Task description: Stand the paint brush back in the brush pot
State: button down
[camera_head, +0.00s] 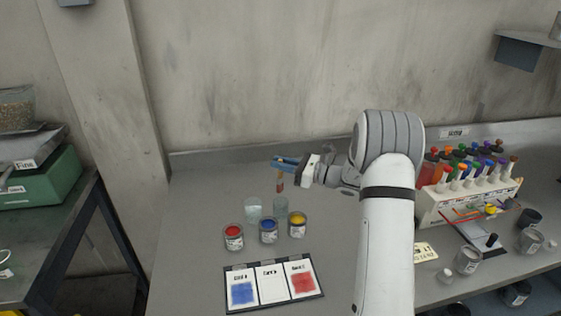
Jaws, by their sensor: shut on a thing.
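My gripper (284,162) is above the far side of the table, with its fingers pointing left. It is shut on the paint brush (280,182), a short brownish upright shape below the fingers. The brush's upper part is hidden by the fingers. Below it stand two pale, see-through vessels. The right vessel (281,207) is almost straight under the brush in the picture. The left vessel (253,209) stands beside it. I cannot tell for sure which is the brush pot, or how far the brush tip is above the right vessel.
Open cans of red (233,236), blue (268,231) and yellow paint (297,224) stand in front of the vessels. A panel of colour cards (272,283) lies nearer. At right is a rack (465,199) of colourful-topped bottles. The table left of the cans is clear.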

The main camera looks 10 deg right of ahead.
aim_at(282, 184)
jog(key=shift+f+b, duration=2.3)
jog(key=shift+f, duration=1.55)
jog(key=c, duration=1.3)
grip_release()
jog(key=b+v, duration=0.1)
jog(key=v, duration=0.6)
jog(key=shift+s+d, duration=0.2)
jog(key=shift+d, duration=0.1)
jog(key=shift+f, duration=0.1)
